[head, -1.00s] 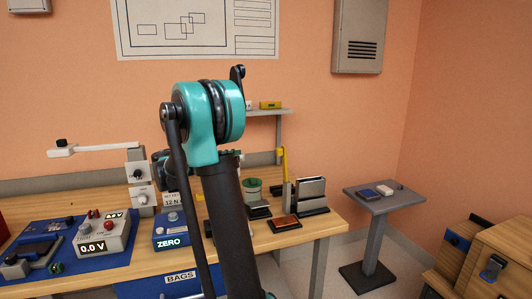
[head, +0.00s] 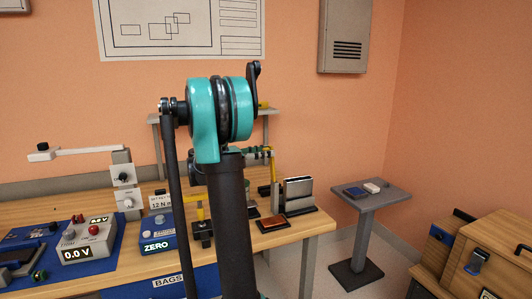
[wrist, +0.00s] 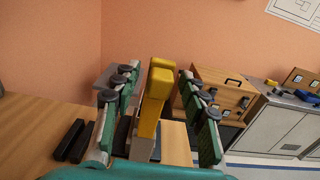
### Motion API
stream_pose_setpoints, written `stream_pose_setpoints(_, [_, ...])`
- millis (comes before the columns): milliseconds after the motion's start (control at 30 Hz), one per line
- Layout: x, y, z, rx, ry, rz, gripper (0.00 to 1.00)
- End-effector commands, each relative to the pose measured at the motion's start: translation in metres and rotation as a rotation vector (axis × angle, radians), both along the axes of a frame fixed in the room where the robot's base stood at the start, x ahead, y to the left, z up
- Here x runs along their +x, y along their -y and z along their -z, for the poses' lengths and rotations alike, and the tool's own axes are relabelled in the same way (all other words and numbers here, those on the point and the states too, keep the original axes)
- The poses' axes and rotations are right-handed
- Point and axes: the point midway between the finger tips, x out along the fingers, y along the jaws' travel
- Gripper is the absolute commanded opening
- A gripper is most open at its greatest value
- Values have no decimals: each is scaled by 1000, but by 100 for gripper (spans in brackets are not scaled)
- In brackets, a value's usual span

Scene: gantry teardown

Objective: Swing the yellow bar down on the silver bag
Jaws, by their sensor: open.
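The yellow bar (head: 271,163) stands upright near the right end of the bench, at the left of the silver bag (head: 298,190), which is upright in a dark holder. In the wrist view the yellow bar (wrist: 153,100) rises between the two green fingers of my gripper (wrist: 158,92). The fingers are open, one on each side, with a visible gap to the bar. In the head view my gripper (head: 262,153) is small and partly hidden behind my arm, by the bar's top. I cannot clearly make out the bag in the wrist view.
An orange-brown pad (head: 271,223) lies in front of the bag. A blue ZERO box (head: 157,238) and a grey meter (head: 88,240) stand further left. A shelf (head: 160,117) stands behind.

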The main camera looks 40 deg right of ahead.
Motion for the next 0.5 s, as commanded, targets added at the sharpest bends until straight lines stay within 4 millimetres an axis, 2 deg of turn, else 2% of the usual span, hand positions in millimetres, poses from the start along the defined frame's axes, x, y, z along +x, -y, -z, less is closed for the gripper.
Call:
stream_pose_setpoints(367, [-1, 5, 0, 0, 0, 0, 43])
stream_pose_setpoints(500, [-1, 5, 0, 0, 0, 0, 26])
